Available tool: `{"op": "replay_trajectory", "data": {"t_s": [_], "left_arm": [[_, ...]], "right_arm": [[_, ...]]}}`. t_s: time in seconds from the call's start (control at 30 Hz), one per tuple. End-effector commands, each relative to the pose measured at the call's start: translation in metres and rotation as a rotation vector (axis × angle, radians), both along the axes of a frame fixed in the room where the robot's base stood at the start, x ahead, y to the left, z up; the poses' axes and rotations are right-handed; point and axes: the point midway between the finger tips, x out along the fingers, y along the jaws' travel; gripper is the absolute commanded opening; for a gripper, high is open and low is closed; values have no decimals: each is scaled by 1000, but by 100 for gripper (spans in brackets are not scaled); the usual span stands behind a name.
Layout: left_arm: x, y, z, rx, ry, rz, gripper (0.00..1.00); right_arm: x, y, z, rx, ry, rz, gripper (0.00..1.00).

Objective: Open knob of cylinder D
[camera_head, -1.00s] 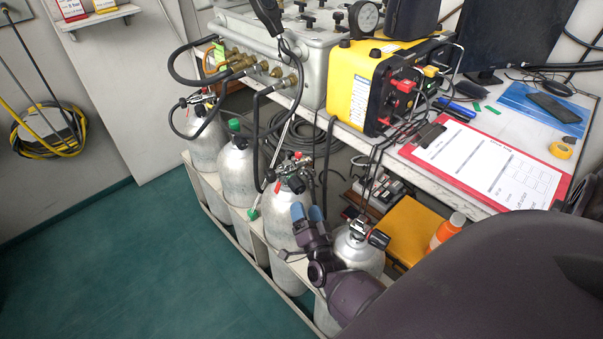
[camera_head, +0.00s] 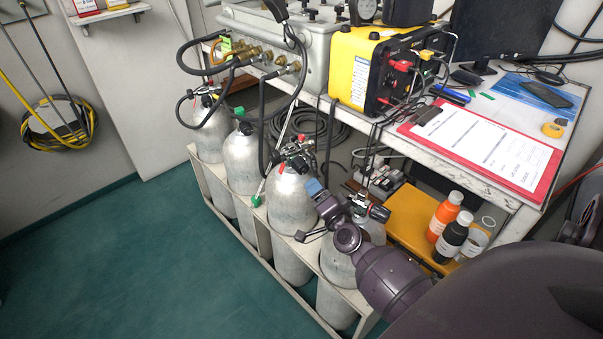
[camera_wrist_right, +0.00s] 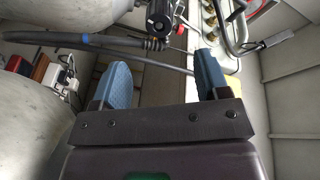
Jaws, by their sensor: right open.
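Several grey gas cylinders stand upright in a row in a low rack; I see no letters on them. The nearest cylinder (camera_head: 335,302) is partly hidden behind my right arm. Its valve has a black knob (camera_head: 379,213) on the right. The cylinder before it (camera_head: 291,205) carries a valve with hoses (camera_head: 295,155). My right gripper (camera_head: 316,188), with blue fingers, is beside that cylinder, left of the nearest valve. In the right wrist view the gripper (camera_wrist_right: 162,76) is open and empty, with a black knob-like part (camera_wrist_right: 160,20) beyond the fingers. My left gripper is out of view.
The rack's pale rail (camera_head: 262,240) runs along the cylinders. Orange (camera_head: 443,217) and black (camera_head: 452,238) bottles stand near a yellow case (camera_head: 410,210) right of the nearest valve. The bench with the red clipboard (camera_head: 407,130) overhangs behind. Green floor (camera_head: 130,270) is clear at left.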

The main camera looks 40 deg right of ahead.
Motion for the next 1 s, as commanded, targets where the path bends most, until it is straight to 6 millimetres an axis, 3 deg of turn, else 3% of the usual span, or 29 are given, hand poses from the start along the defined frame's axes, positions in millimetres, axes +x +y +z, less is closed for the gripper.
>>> {"op": "replay_trajectory", "data": {"t_s": [0.17, 0.7, 1.0], "left_arm": [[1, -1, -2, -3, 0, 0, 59], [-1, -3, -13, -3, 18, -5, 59], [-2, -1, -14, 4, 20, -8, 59]], "right_arm": [[15, -3, -1, 1, 0, 2, 69], [91, -23, -2, 0, 3, 1, 69], [104, -26, 0, 0, 0, 1, 69]]}}
